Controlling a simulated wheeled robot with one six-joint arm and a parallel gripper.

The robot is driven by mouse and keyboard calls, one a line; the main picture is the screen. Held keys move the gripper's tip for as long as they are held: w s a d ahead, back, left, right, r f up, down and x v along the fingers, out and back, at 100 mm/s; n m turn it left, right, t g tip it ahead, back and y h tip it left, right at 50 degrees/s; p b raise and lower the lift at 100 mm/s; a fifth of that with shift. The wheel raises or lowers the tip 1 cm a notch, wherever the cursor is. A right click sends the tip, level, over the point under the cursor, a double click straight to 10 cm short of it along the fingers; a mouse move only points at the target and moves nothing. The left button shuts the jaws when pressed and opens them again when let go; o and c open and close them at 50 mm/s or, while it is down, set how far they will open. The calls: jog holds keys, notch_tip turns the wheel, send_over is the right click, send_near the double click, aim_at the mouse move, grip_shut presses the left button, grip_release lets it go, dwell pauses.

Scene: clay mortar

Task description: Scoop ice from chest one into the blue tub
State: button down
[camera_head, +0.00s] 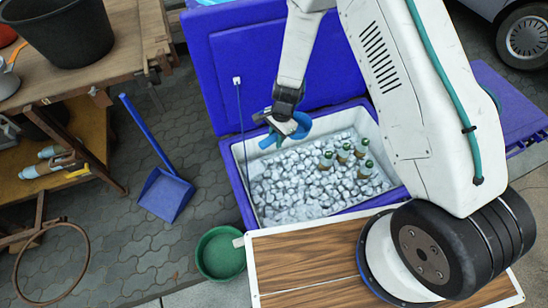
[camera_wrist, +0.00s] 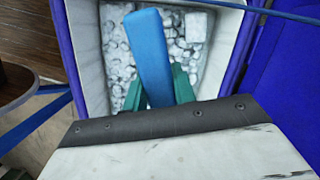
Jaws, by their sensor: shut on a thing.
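An open blue ice chest (camera_head: 240,190) with a white liner stands in the middle of the head view, its lid raised behind. My gripper (camera_head: 288,124) is over the far left part of the chest, shut on a blue scoop (camera_head: 297,136). In the wrist view the scoop's blue handle (camera_wrist: 150,55) lies between the teal fingers (camera_wrist: 158,92), above the ice. The scoop's bowl is partly hidden, so its contents cannot be told. No blue tub is clearly visible.
A wooden-topped board (camera_head: 300,260) is in front of the chest. A green basin (camera_head: 220,253) and a blue dustpan (camera_head: 166,193) are on the paving to the left. A workbench (camera_head: 110,50) with a black bucket (camera_head: 62,30) is at upper left. Another blue lid or chest (camera_head: 505,105) is at right.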

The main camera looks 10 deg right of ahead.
jog(key=s+f+m+y, duration=0.1)
jog(key=f, duration=1)
jog(key=s+f+m, duration=0.1)
jog(key=f+m, duration=0.1)
jog(key=f, duration=0.9)
jog(key=s+a+f+m+t+y, duration=0.1)
jog(key=s+f+m, duration=0.1)
jog(key=f, duration=0.9)
jog(key=shift+y, duration=0.3)
jog(key=shift+w+d+f, duration=0.1)
jog(key=shift+d+f, duration=0.05)
jog(key=shift+d, duration=0.15)
jog(key=d, duration=0.8)
jog(key=shift+w+d, duration=0.15)
jog(key=shift+d, duration=0.05)
notch_tip(320, 180, up, 27)
jog(key=a+h, duration=0.1)
jog(key=a, duration=0.1)
jog(key=shift+a+f+h, duration=0.2)
jog(key=shift+a+h, duration=0.15)
jog(key=shift+h, duration=0.05)
dwell(1.1)
